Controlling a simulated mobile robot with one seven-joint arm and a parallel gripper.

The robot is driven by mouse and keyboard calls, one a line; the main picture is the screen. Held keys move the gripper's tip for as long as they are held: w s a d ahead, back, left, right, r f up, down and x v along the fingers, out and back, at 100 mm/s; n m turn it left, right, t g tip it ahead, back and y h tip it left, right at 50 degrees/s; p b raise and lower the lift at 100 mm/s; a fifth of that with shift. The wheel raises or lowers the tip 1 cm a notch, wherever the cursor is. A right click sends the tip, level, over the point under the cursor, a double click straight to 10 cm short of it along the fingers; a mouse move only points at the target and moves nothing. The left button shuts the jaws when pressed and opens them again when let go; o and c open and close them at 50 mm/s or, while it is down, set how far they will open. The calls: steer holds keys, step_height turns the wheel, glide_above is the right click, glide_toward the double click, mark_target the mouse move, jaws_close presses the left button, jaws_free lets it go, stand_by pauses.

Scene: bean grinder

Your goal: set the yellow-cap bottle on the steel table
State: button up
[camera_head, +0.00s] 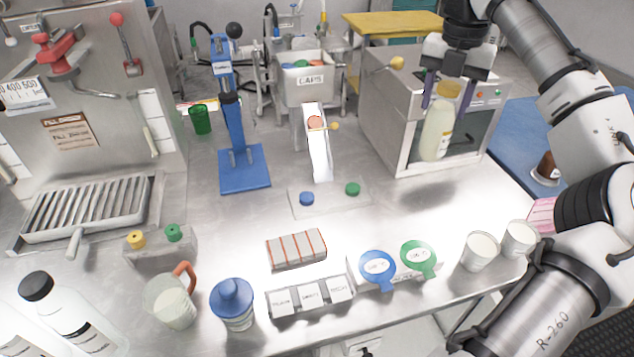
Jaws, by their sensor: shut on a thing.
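The yellow-cap bottle (438,131) is a pale, cream-coloured bottle with a yellow cap (447,90). My gripper (442,98) is shut on it near the cap and holds it nearly upright, slightly tilted. In the head view it hangs in front of the steel box with a dark window at the right; the view does not show clearly how far its base is above the surface. The steel table (400,214) spreads below and to the left, with a bright bare patch.
A steel box (391,119) stands behind the bottle. White cups (479,251), blue and green round tags (378,266), a blue press (243,168) and a caps bin (306,88) stand around. A blue surface (520,125) lies right. The table's middle right is fairly clear.

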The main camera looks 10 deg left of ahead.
mark_target(436, 136)
steer(key=shift+s+f, duration=0.15)
steer(key=shift+f, duration=0.05)
step_height(436, 136, down, 20)
steer(key=shift+r+p, duration=0.25)
steer(key=shift+p, duration=0.2)
steer(key=shift+f, duration=0.15)
steer(key=o, duration=1.5)
step_height(436, 136, up, 12)
steer(key=shift+r+b, duration=0.15)
steer(key=shift+b, duration=0.4)
